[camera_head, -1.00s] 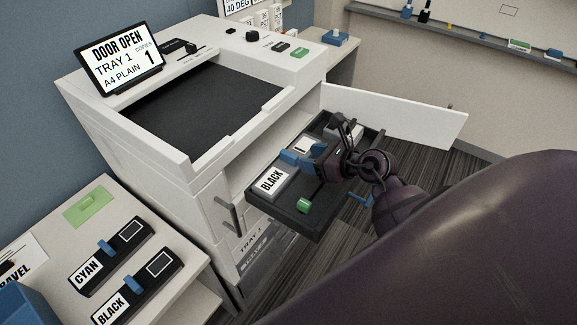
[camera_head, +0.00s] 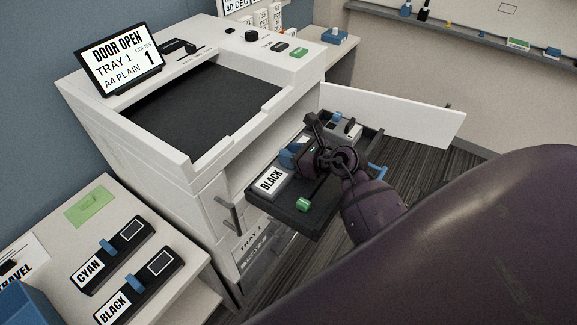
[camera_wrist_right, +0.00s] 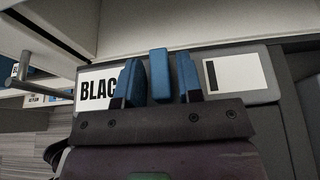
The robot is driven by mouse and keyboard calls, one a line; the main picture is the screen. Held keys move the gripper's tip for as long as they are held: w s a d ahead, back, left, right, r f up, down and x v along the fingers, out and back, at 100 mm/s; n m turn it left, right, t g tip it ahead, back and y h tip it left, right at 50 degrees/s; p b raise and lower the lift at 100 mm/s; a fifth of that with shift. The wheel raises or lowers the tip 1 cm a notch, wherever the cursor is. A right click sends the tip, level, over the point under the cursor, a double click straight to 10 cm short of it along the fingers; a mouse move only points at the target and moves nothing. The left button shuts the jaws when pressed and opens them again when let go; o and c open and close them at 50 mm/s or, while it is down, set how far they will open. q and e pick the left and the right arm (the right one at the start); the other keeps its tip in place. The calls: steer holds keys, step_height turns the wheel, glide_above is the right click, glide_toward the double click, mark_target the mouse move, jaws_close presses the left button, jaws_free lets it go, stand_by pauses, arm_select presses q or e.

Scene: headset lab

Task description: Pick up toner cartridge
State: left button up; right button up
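A toner cartridge labelled BLACK (camera_head: 270,181) lies in the dark pulled-out drawer (camera_head: 325,205) of the white printer. It also shows in the right wrist view (camera_wrist_right: 222,76), with a blue handle (camera_wrist_right: 159,75) standing up in its middle. My right gripper (camera_head: 296,156) is over this cartridge. Its two blue fingers (camera_wrist_right: 159,82) stand on either side of the handle, close to it; I see no clear grip. Two more cartridges, CYAN (camera_head: 128,235) and BLACK (camera_head: 148,275), lie on the side table at the left. My left gripper is not in view.
The printer (camera_head: 215,140) has its white door (camera_head: 400,115) swung open beyond the drawer. A grey unit (camera_head: 345,131) lies at the drawer's far end. A metal handle (camera_wrist_right: 40,83) juts out near the gripper.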

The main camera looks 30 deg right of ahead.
jaws_close()
steer(key=shift+r, duration=0.1)
stand_by(1.0)
